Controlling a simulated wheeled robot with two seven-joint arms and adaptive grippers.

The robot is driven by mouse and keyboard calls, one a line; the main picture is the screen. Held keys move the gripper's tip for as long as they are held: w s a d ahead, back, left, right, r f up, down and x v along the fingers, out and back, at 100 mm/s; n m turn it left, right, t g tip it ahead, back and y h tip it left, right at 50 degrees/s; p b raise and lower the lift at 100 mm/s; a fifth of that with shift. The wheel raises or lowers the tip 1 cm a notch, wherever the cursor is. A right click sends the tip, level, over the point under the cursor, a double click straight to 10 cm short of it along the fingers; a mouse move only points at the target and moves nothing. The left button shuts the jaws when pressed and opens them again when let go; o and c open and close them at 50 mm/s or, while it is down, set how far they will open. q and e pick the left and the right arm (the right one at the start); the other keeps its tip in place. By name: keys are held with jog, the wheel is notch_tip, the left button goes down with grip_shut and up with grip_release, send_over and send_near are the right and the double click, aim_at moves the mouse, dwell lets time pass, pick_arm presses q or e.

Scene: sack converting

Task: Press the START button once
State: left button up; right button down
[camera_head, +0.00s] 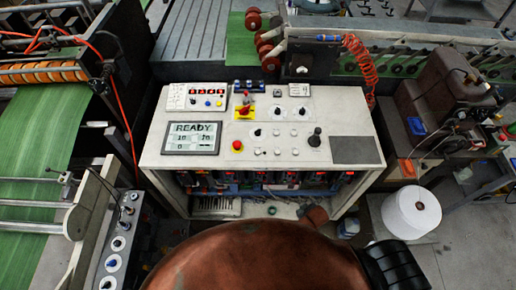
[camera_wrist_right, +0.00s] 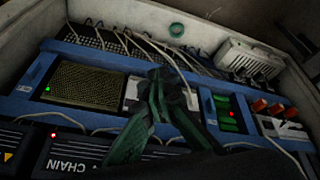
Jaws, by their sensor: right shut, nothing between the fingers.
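The control console (camera_head: 155,148) has a white top with a screen (camera_head: 192,137) reading READY. Its buttons include a red button (camera_head: 237,145), a red mushroom button on a yellow plate (camera_head: 244,110), and several small white, blue and dark ones. Labels are too small to read, so I cannot tell which is START. My right gripper (camera_wrist_right: 168,75) is shut and empty in the right wrist view, in front of the electronics in the console's open lower bay (camera_head: 260,188). I cannot make out its fingers in the head view. My left gripper is not in view.
A black joystick (camera_head: 315,138) stands up on the console top at right. A white paper roll (camera_head: 411,212) stands right of the console. Green sheet (camera_head: 35,170) runs through the machine at left. Wires (camera_wrist_right: 165,45) and modules crowd the bay around the right fingers.

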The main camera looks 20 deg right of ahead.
jog(key=w+a+r+n+t+p, duration=0.1)
jog(key=w+a+r+p, duration=0.15)
jog(key=r, duration=0.65)
jog(key=w+a+r+p, duration=0.15)
jog(key=w+r, duration=0.25)
jog(key=r, duration=0.4)
notch_tip(320, 180, up, 27)
jog(key=n+t+y+p, duration=0.3)
jog(key=n+y, duration=0.1)
jog(key=n, duration=0.6)
send_over(259, 153)
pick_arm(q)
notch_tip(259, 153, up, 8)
pick_arm(e)
jog(key=shift+a+r, duration=0.1)
jog(key=shift+r, duration=0.1)
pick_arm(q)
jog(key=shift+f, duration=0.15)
pick_arm(e)
jog(key=shift+f, duration=0.15)
notch_tip(259, 153, down, 7)
jog(key=b, duration=0.6)
jog(key=shift+f+b, duration=0.1)
jog(key=shift+b, duration=0.3)
jog(key=shift+f, duration=0.65)
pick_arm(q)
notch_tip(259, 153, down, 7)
